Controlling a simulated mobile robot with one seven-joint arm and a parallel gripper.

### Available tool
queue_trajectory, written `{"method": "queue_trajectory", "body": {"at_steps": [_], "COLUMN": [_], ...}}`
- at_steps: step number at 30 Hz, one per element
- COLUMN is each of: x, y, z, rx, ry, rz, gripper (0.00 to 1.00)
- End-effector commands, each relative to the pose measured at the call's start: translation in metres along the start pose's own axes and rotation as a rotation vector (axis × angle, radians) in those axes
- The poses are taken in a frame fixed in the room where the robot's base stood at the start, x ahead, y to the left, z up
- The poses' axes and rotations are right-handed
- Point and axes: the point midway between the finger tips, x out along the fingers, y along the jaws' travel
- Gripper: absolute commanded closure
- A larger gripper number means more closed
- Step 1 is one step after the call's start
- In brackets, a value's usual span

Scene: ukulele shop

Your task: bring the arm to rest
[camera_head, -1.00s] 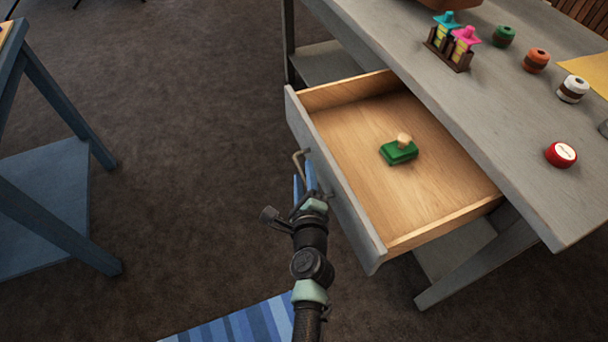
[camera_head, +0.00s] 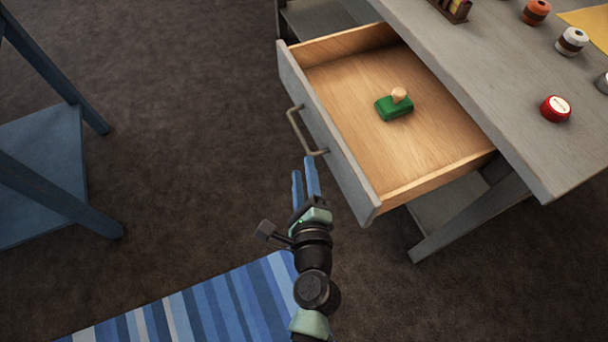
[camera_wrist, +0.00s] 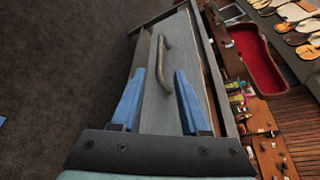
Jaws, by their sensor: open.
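My gripper (camera_head: 305,178) is in front of the pulled-out drawer (camera_head: 339,170), with its two blue fingers spread and nothing between them. The fingertips are near the metal drawer handle (camera_head: 304,133), just short of its lower end in the head view. In the wrist view the open fingers (camera_wrist: 158,98) point at the drawer front, and the handle (camera_wrist: 163,62) lies beyond them, apart from them. A green stamp with a wooden knob (camera_head: 394,105) sits inside the drawer.
The grey workbench (camera_head: 480,85) holds a red round tin (camera_head: 555,109), several small jars and a yellow sheet (camera_head: 590,20). A blue stand (camera_head: 45,150) is at the left. A striped blue rug (camera_head: 200,310) lies below my arm. The dark floor between is clear.

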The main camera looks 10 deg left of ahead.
Motion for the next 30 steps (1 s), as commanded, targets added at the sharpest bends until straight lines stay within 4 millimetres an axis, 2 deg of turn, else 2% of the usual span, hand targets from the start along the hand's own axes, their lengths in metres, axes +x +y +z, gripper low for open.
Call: {"method": "queue_trajectory", "body": {"at_steps": [6, 23, 26, 29, 30], "x": [-0.009, -0.008, -0.001, 0.011, 0.015], "y": [0.0, -0.003, -0.027, -0.076, -0.102], "z": [0.0, 0.001, 0.01, 0.031, 0.042], "rx": [-0.002, -0.011, -0.097, -0.29, -0.394], "ry": [0.0, -0.003, -0.021, -0.047, -0.055], "rz": [0.001, -0.004, -0.036, -0.107, -0.145], "gripper": [0.55, 0.55, 0.55, 0.55, 0.55]}}
